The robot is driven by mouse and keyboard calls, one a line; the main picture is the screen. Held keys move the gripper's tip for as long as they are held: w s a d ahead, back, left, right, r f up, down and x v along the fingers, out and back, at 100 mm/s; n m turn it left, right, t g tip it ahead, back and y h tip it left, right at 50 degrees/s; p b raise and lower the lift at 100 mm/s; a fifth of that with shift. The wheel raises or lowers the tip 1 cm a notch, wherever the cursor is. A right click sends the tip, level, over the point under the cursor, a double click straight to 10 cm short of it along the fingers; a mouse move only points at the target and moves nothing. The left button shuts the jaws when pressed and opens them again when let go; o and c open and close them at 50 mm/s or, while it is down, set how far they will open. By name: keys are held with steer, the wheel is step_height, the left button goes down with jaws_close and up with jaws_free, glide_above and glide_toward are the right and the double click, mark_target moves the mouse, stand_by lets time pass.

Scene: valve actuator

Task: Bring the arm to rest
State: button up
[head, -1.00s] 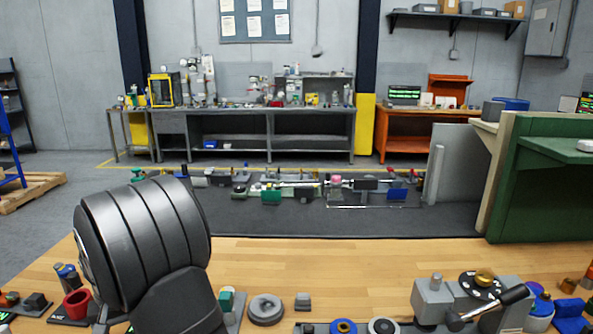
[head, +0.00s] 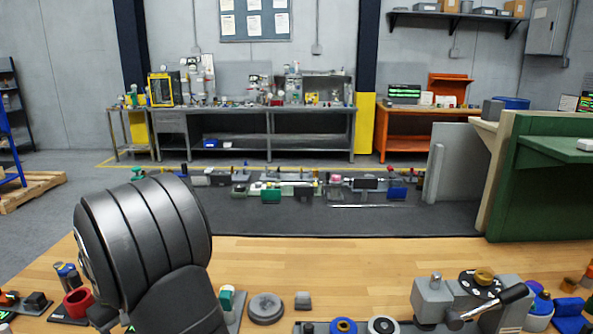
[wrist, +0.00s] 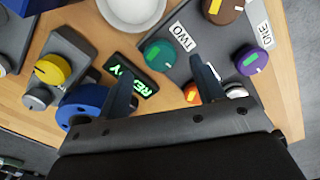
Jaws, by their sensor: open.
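My arm's dark ribbed link (head: 145,240) stands at the left of the head view, over the wooden bench. My gripper (wrist: 161,68) shows in the wrist view with its two dark fingers apart and nothing held between them. It hangs over a panel with a teal knob (wrist: 159,55), a purple knob (wrist: 249,60) and labels. A small green-lit display reading READY (wrist: 133,78) lies by the left finger. The right finger partly hides an orange knob (wrist: 190,92). The gripper is out of sight in the head view.
A yellow knob (wrist: 52,70) sits left in the wrist view.

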step_height(320, 180, up, 12)
steer(key=shift+f, duration=0.15)
stand_by(0.7)
